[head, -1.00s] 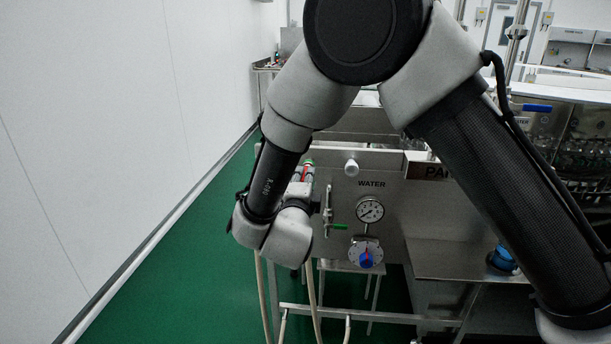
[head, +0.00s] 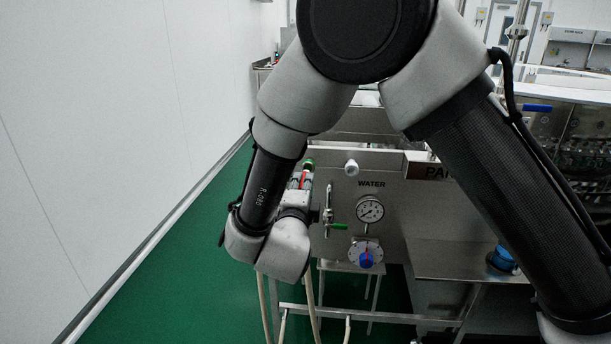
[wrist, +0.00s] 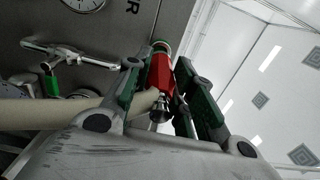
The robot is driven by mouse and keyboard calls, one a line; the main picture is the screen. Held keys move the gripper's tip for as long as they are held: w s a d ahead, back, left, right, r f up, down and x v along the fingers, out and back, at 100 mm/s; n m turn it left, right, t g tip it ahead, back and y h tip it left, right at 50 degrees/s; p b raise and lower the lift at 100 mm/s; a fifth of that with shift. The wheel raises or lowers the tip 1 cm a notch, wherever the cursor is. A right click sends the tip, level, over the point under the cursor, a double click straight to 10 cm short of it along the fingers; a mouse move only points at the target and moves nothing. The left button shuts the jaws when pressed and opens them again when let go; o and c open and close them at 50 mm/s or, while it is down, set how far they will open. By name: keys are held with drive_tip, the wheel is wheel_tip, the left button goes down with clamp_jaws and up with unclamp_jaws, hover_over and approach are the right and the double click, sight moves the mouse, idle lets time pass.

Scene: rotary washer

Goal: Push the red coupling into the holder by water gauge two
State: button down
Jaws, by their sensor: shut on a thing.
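The red coupling (wrist: 160,72) is between the two fingers of my gripper (wrist: 163,80) in the wrist view, with a pale hose (wrist: 60,110) meeting its lower end. My gripper is shut on it. A green and metal ring (wrist: 161,46) is at the coupling's far end; I cannot tell whether this is the holder or how far the coupling sits in it. In the head view the red coupling (head: 304,180) shows as a small patch beside my gripper, below a green-topped fitting (head: 308,164) left of the WATER panel. My arm hides most of the gripper there.
The panel carries a round gauge (head: 369,210), a blue and red knob (head: 366,258) and a valve with a green handle (head: 336,226). Pale hoses (head: 311,295) hang below the gripper. A white wall (head: 100,130) is at left, with green floor (head: 170,280) free beside it.

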drive_tip(key=shift+s, duration=1.3)
drive_tip(key=shift+s+a, duration=0.1)
drive_tip(key=shift+s, duration=0.05)
drive_tip(key=shift+s, duration=0.6)
drive_tip(key=shift+d, duration=2)
drive_tip(key=shift+s+d, duration=0.15)
drive_tip(key=shift+d, duration=1.85)
drive_tip(key=shift+d, duration=0.1)
